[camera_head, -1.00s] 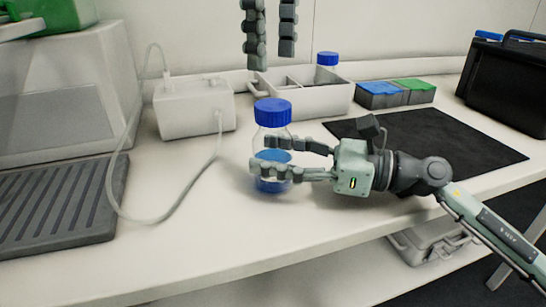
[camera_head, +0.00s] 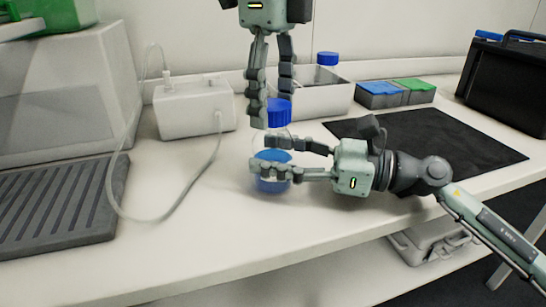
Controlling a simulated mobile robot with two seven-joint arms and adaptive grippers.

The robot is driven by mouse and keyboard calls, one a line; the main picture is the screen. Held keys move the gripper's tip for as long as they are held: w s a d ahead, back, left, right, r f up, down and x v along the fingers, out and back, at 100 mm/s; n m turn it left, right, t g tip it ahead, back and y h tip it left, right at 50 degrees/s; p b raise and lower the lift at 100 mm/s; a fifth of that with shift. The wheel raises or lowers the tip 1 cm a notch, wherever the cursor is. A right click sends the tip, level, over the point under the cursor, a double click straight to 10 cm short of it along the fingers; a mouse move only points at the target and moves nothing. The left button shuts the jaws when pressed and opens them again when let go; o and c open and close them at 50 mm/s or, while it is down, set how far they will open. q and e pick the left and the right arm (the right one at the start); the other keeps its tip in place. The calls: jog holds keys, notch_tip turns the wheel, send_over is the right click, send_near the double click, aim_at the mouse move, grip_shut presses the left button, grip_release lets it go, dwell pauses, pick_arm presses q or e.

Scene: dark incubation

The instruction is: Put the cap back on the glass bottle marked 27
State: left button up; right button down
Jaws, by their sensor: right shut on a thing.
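A clear glass bottle (camera_head: 272,187) with blue liquid stands upright on the bench. A blue cap (camera_head: 279,114) sits at the top of its neck; I cannot tell how tightly it is seated. No number is readable on the bottle. My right gripper (camera_head: 266,155) comes from the right and is shut on the bottle's body. My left gripper (camera_head: 273,110) points down from above, open, with its fingers on either side of the cap. Its left finger hides the cap's left side. I cannot tell whether the fingers touch the cap.
A white divided box (camera_head: 318,101) with another blue-capped bottle (camera_head: 327,59) stands behind. A white device (camera_head: 195,108) with a tube is at the left. A black mat (camera_head: 440,140) lies at the right, with blue and green boxes (camera_head: 396,93) behind it. The front bench edge is clear.

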pick_arm(q)
jog(key=c, duration=1.1)
jog(key=shift+o, duration=0.2)
jog(key=m, duration=0.6)
jog(key=shift+m, duration=0.3)
jog(key=o, duration=1.3)
jog(key=shift+c, duration=0.2)
jog(key=shift+r, duration=2.25)
jog(key=shift+c, duration=0.3)
